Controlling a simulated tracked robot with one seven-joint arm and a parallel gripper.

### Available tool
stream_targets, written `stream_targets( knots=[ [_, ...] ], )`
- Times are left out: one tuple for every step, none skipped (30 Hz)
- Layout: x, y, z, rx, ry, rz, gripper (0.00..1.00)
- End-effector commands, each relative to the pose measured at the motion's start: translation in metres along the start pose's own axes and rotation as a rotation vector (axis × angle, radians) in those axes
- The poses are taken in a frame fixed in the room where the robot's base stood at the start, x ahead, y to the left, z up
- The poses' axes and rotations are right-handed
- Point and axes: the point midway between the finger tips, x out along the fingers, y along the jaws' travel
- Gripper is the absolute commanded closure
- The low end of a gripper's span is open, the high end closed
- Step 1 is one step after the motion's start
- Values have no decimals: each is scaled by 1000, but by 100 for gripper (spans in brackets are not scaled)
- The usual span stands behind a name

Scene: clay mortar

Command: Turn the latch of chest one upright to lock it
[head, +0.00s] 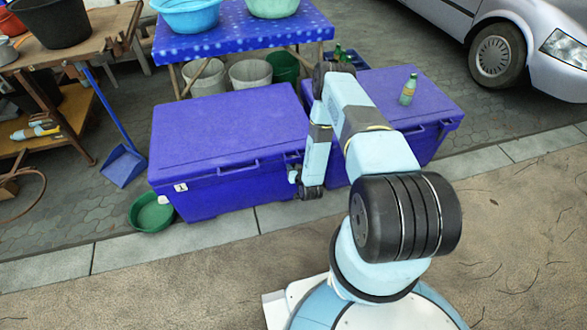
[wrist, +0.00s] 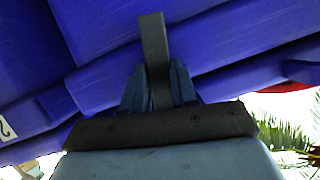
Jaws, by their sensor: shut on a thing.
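Chest one (head: 215,185), a blue chest with a white label marked 1 (head: 181,187), stands left of my arm with its lid shut. In the wrist view, a dark grey latch bar (wrist: 153,50) stands up in the picture against the blue chest wall (wrist: 225,40), at a steep angle to the slanting lid edge. My gripper (wrist: 158,88) is shut on this bar, one finger on each side.
A second blue chest (head: 430,95) stands behind my arm with a green bottle (head: 408,90) on its lid. A white label (wrist: 5,130) that looks like a 2 shows in the wrist view. A green basin (head: 151,213) and blue dustpan (head: 123,166) lie left of chest one.

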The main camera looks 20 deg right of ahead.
Motion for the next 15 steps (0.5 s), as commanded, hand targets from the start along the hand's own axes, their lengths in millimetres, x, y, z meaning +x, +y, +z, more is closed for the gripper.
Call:
stream_targets(
  knots=[
    [-2,2,4,-31,-10,16,100],
    [-2,2,4,-50,-10,23,100],
    [-2,2,4,-71,-9,33,100],
    [-2,2,4,-88,-9,40,100],
    [-2,2,4,-102,-9,46,100],
    [-2,2,4,-121,-9,54,100],
    [-2,2,4,-134,-9,59,100],
    [-2,2,4,-145,-9,63,100],
    [-2,2,4,-159,-9,70,100],
    [-2,2,4,-168,-9,74,100],
    [-2,2,4,-176,-9,77,100],
    [-2,2,4,-185,-9,81,100],
    [-2,2,4,-191,-9,84,100],
    [-2,2,4,-197,-9,86,100],
    [-2,2,4,-203,-9,89,100]
  ],
)
